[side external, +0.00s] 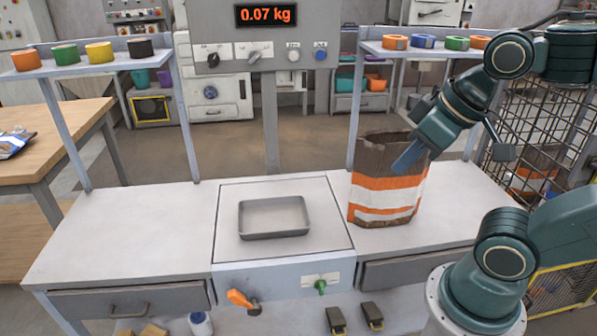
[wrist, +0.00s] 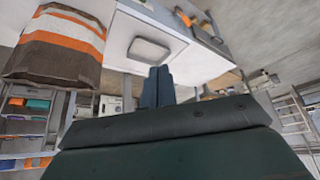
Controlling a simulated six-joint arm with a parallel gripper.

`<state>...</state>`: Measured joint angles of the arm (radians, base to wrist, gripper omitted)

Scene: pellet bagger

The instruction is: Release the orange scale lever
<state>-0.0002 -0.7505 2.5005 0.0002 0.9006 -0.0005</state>
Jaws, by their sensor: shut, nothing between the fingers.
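In the wrist view the orange lever (wrist: 185,18) shows small near the top. My gripper (side external: 408,158) is in front of the brown bag's upper part in the side view, far above and right of the lever. Its blue fingers (wrist: 158,72) are together with nothing between them. The grey tray (side external: 274,217) sits on the scale plate, and the display (side external: 266,15) reads 0.07 kg.
A brown bag with orange and white bands (side external: 388,190) stands upright right of the scale plate. A shelf with tape rolls (side external: 430,46) is behind it. Drawers flank the front panel, and two pedals (side external: 335,320) lie below. The worktop left of the scale is clear.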

